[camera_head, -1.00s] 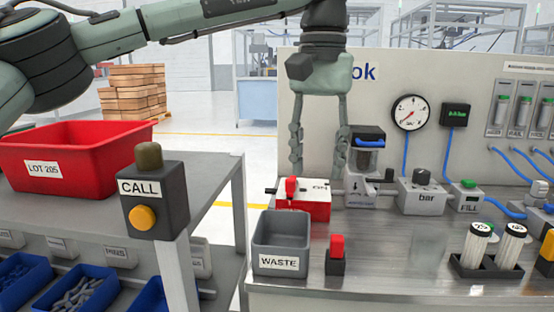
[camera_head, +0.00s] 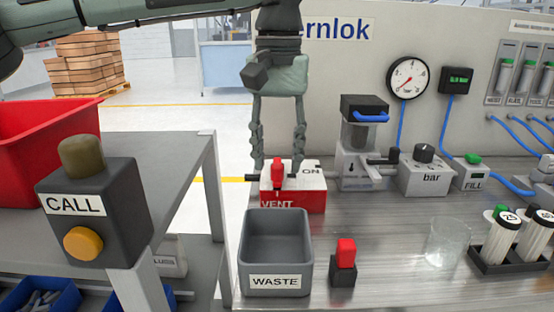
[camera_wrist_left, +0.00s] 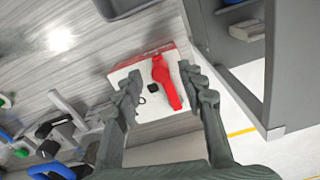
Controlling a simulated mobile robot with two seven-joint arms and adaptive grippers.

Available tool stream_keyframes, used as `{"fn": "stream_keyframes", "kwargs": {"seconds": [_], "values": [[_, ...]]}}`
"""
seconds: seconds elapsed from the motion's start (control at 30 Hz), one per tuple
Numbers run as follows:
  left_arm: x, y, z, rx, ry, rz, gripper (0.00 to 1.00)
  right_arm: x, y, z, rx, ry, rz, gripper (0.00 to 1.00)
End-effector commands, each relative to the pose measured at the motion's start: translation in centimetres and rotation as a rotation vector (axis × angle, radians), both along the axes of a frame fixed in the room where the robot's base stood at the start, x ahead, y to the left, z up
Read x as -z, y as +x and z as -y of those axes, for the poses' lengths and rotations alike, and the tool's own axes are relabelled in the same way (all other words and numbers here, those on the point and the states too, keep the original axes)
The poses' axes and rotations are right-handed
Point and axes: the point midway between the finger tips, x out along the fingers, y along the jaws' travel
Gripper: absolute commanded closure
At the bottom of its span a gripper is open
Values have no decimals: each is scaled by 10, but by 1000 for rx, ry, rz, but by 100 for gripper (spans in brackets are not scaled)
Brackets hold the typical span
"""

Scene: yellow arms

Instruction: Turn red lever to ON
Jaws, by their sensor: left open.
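The red lever (camera_head: 277,174) sits on top of a red and white box (camera_head: 309,184) marked VENT on its front and ON at its top right. My left gripper (camera_head: 277,166) points down over the box, open, with one finger on each side of the lever. In the left wrist view the lever (camera_wrist_left: 165,82) lies between the open fingertips (camera_wrist_left: 160,82), closer to the right one. Whether either finger touches it I cannot tell. My right gripper is not in view.
A grey WASTE bin (camera_head: 276,286) stands just in front of the box, with a red-topped block (camera_head: 344,262) to its right. A clear-jar device (camera_head: 358,150) stands to the box's right. A CALL button post (camera_head: 95,215) and red bin (camera_head: 45,150) are at left.

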Motion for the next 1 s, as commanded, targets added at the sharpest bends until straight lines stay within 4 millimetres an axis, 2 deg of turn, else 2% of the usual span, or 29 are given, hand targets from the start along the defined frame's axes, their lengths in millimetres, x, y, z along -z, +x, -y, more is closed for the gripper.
{"fn": "stream_keyframes", "kwargs": {"seconds": [0.13, 0.43, 0.73, 1.0], "values": [[11, 0, 0, -1, 0, 0, 60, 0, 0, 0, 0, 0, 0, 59], [13, 0, 0, -1, -1, 1, 61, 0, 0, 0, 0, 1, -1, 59], [13, 0, 0, -1, 0, 1, 98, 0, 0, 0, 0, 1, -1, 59], [13, 0, 0, -1, 0, 1, 100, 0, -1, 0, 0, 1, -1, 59]]}}
